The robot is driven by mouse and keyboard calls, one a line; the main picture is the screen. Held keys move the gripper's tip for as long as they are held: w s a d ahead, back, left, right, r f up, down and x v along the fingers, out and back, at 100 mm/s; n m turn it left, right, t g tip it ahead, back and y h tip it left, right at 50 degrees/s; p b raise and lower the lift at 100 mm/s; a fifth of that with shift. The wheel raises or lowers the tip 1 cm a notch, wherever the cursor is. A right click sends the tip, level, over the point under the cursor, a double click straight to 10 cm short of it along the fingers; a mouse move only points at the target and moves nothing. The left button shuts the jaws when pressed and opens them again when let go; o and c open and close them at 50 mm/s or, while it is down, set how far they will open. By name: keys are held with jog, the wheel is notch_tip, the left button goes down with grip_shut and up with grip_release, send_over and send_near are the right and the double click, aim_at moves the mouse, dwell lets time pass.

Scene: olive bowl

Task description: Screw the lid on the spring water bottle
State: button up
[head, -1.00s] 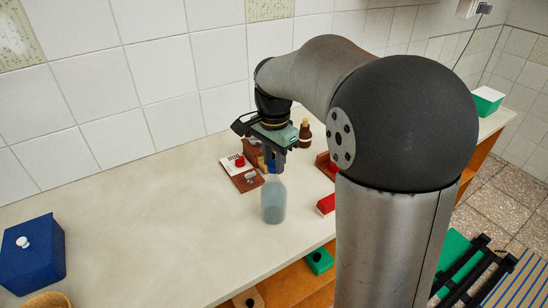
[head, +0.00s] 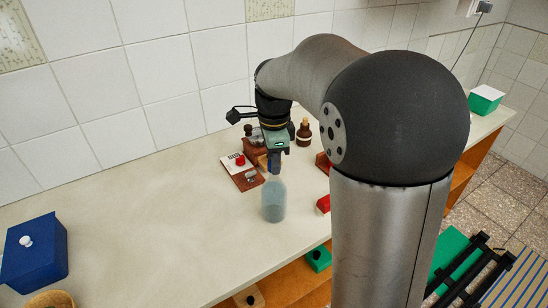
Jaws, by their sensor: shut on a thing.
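The spring water bottle (head: 273,202) stands upright on the counter, clear with a bluish tint. My gripper (head: 273,168) is right above the bottle's neck, pointing down. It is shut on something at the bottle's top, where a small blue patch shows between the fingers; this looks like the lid. The fingers hide most of the lid and the mouth, so I cannot tell how the lid sits on the neck.
A board with a red knob (head: 240,160) and a brown bottle (head: 304,132) are behind the bottle. A blue box (head: 34,250) stands far left. The counter (head: 150,215) between is clear.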

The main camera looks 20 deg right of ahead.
jog(key=o, duration=1.5)
jog(key=shift+c, duration=0.2)
jog(key=shift+r, duration=0.1)
jog(key=shift+r+p, duration=2.4)
jog(key=shift+r, duration=0.6)
jog(key=shift+s+f, duration=0.1)
jog(key=s+f+n+b, duration=0.1)
jog(key=s+f+n, duration=0.3)
jog(key=s+n, duration=0.5)
jog(key=s+f+n+t+b, duration=0.1)
jog(key=s+f+n, duration=0.2)
jog(key=s+n, duration=0.6)
jog(key=s, duration=0.4)
jog(key=shift+s+f+n, duration=0.35)
jog(key=shift+s+n, duration=0.05)
